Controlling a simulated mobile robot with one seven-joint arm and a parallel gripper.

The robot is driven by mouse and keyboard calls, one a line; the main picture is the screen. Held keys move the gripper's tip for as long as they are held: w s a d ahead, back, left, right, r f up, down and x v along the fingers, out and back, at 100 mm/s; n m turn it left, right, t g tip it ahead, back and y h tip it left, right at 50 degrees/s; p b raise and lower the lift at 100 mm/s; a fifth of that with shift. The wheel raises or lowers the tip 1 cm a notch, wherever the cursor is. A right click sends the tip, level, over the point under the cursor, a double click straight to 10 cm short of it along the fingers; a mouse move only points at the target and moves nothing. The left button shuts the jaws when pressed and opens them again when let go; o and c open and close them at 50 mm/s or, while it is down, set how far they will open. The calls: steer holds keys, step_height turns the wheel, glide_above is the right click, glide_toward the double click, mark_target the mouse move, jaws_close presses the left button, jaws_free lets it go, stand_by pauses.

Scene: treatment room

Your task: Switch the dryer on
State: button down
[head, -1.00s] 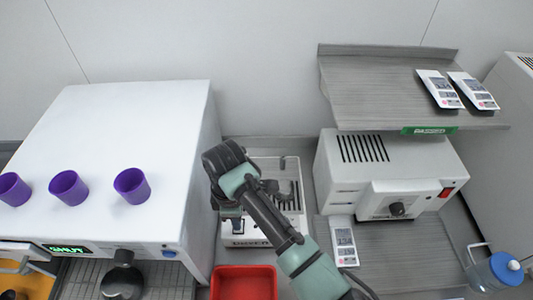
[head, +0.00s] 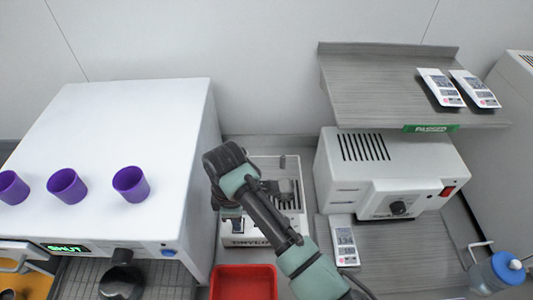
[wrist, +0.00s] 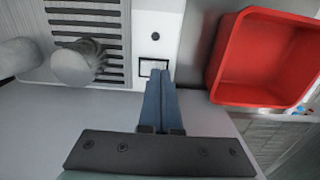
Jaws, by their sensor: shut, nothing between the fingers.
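A low white unit with a slatted top (head: 292,196) stands in the middle of the head view, under my arm. A small square pale switch with a dark frame (wrist: 152,64) sits on the white panel. My gripper (wrist: 160,74) is shut and empty, its tips at the switch's lower edge; contact is unclear.
A red bin (head: 243,284) stands close in front of the unit. A large white machine (head: 150,105) with purple cups is at left. At right are a boxy unit with a dial and red switch (head: 385,175), a shelf (head: 370,95) and a blue-lidded jug (head: 497,270).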

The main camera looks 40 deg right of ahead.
steer(key=shift+f+b, duration=0.35)
steer(key=shift+f, duration=0.25)
steer(key=shift+s+r, duration=0.1)
steer(key=shift+r, duration=0.1)
step_height(320, 180, up, 7)
steer(key=p, duration=0.7)
steer(key=shift+f, duration=0.1)
stand_by(0.4)
